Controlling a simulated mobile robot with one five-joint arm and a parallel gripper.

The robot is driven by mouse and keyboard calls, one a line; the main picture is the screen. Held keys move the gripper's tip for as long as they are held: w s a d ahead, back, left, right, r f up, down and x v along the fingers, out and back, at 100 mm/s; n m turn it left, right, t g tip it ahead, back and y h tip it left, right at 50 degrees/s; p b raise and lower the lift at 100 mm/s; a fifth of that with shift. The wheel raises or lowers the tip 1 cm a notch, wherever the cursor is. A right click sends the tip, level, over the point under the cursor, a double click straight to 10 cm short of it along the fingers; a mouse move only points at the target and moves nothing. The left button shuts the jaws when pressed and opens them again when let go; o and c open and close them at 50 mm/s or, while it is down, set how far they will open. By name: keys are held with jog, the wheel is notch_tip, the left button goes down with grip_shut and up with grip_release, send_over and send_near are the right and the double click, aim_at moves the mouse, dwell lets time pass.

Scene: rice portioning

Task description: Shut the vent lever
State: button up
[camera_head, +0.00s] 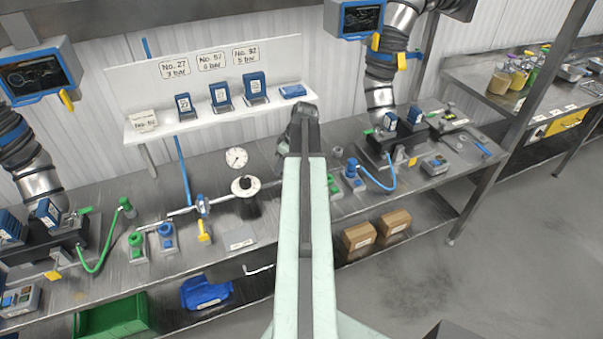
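My pale green arm reaches from the bottom centre over the steel bench. Its dark end, with my gripper (282,161), is above the bench's back part, right of the round gauge. The arm hides part of it, and I cannot tell whether its fingers are apart. A yellow lever (204,233) hangs below a blue valve (202,206) on the pipe at centre left, well left of my gripper. Other yellow levers show at the right machine (412,161) and the left machine (53,275). No label shows which is the vent lever. My gripper touches none of these.
A white gauge (236,158) and a black-and-white regulator (245,197) stand between the yellow pipe lever and my arm. A white shelf (175,127) with blue cartridges is behind. Green (96,252) and blue (377,180) hoses curve over the bench. Boxes (359,236) sit below.

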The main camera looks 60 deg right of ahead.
jog(key=s+d, duration=0.7)
jog(key=shift+t+h, duration=0.3)
jog(key=shift+t, duration=0.1)
jog(key=b+x, duration=0.7)
jog(key=shift+w+a+f, duration=0.15)
jog(key=shift+w+f, duration=0.05)
jog(key=shift+f, duration=0.1)
jog(key=shift+r, duration=0.1)
grip_shut()
